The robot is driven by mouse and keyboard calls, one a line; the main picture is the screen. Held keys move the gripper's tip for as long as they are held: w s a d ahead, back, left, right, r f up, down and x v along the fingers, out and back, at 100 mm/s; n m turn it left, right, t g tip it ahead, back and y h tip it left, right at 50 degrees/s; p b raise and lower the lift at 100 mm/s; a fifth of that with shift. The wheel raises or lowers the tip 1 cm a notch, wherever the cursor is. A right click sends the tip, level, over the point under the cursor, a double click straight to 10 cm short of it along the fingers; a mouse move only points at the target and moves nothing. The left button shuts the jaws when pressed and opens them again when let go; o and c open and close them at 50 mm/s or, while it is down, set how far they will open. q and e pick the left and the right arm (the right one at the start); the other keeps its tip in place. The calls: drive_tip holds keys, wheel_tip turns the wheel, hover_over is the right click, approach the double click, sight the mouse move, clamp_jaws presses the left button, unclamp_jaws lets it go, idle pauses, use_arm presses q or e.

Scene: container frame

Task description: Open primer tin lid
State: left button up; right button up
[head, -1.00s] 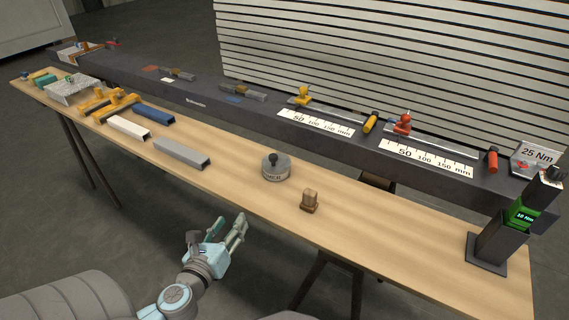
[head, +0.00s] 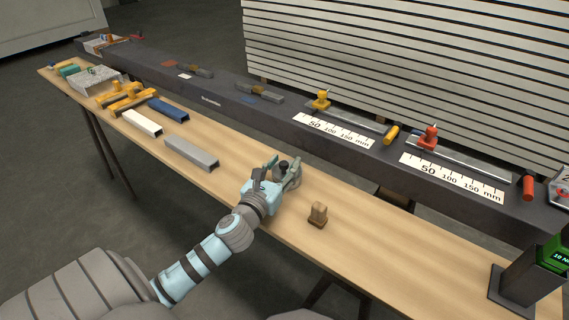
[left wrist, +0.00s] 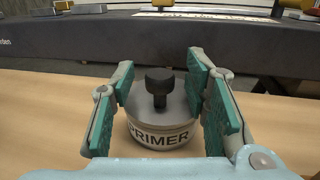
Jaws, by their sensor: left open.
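The primer tin (left wrist: 160,133) is a short round grey tin with a label reading PRIMER. Its lid (left wrist: 183,101) has a dark knob (left wrist: 159,84) on top and sits on the tin. My left gripper (left wrist: 161,92) is open, with its teal-padded fingers on either side of the knob and lid; I see gaps between the pads and the knob. In the head view the tin (head: 291,178) stands on the wooden table, partly hidden by my left gripper (head: 284,170). My right gripper is not in view.
A small wooden block (head: 317,215) stands to the right of the tin on the wooden table (head: 375,250). A grey channel (head: 192,153) lies to the left. A dark beam (head: 340,150) with rulers and clamps runs behind. A dark holder (head: 525,275) stands at far right.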

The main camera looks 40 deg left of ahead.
use_arm(q)
drive_tip(key=shift+w, duration=0.4)
clamp_jaws()
